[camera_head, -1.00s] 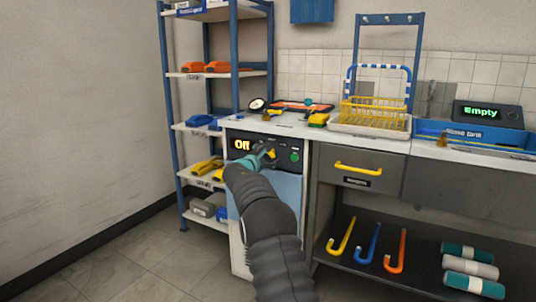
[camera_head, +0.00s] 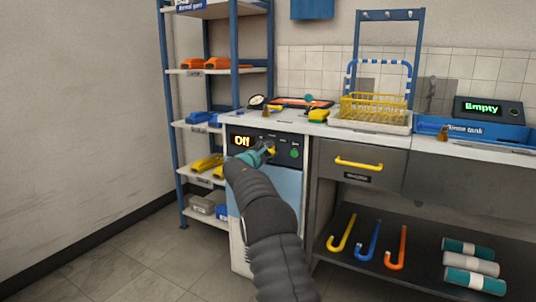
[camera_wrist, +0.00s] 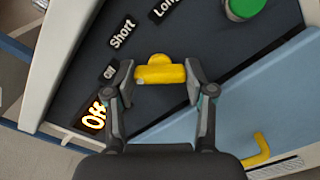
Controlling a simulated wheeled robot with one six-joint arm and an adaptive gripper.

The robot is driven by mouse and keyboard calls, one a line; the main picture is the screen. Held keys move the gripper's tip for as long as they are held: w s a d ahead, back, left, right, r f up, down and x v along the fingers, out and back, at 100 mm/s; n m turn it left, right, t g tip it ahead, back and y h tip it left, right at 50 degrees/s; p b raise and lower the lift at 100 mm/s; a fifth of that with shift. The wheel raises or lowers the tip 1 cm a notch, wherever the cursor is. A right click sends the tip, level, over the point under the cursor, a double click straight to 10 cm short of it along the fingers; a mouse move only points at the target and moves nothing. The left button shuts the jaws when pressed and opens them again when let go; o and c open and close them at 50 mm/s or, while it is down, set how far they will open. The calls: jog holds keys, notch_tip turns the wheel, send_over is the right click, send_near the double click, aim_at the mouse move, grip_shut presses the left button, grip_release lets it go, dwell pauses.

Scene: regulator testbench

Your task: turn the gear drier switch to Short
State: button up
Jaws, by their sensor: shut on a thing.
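The gear drier (camera_head: 290,190) is a white unit with a blue door and a dark control panel, under the left end of the counter. Its display (camera_head: 242,141) reads "Off". In the wrist view, the yellow switch (camera_wrist: 161,72) sits on the panel below the labels "Off", "Short" (camera_wrist: 123,33) and "Long". My gripper (camera_wrist: 160,82) is shut on the switch, with one finger at each end of its bar. In the head view, my gripper (camera_head: 264,151) reaches the panel and hides most of the switch.
A green button (camera_wrist: 243,8) is right of the switch. A yellow door handle (camera_wrist: 260,148) shows at lower right in the wrist view. A drawer with a yellow handle (camera_head: 358,164) is right of the drier. A blue shelf rack (camera_head: 175,120) stands on the left.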

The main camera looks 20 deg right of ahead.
jog(key=shift+m+b, duration=4.2)
jog(key=shift+m, duration=0.1)
jog(key=o, duration=1.2)
jog(key=shift+c, duration=0.2)
jog(key=shift+a, duration=0.1)
jog(key=v, duration=1.2)
